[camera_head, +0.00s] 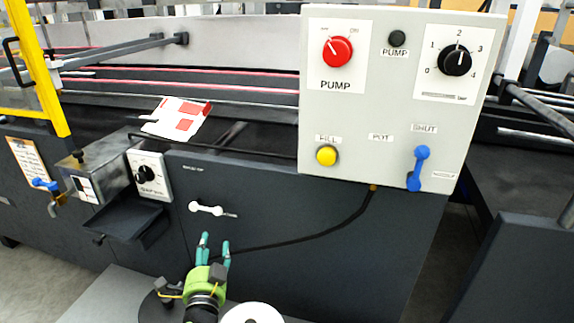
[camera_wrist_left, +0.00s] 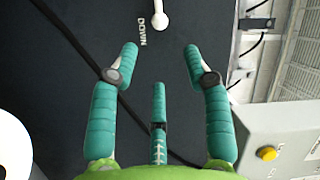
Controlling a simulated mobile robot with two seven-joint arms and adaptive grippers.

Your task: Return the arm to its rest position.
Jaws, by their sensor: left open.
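My left gripper (camera_head: 216,244) is low in front of the machine's dark front panel (camera_head: 270,200), with green body and teal fingers. In the left wrist view its fingers (camera_wrist_left: 160,62) are spread apart with nothing between them. A white lever (camera_head: 206,209) on the panel lies just above the fingertips in the head view; it also shows in the left wrist view (camera_wrist_left: 161,18), beyond the fingers and apart from them. My right gripper is not in view.
A grey control box (camera_head: 400,110) with a red pump knob (camera_head: 337,50), yellow button (camera_head: 326,155) and blue lever (camera_head: 418,168) stands right. A black cable (camera_head: 310,236) crosses the panel. A metal glue pot (camera_head: 95,170) and small tray (camera_head: 125,220) jut out left.

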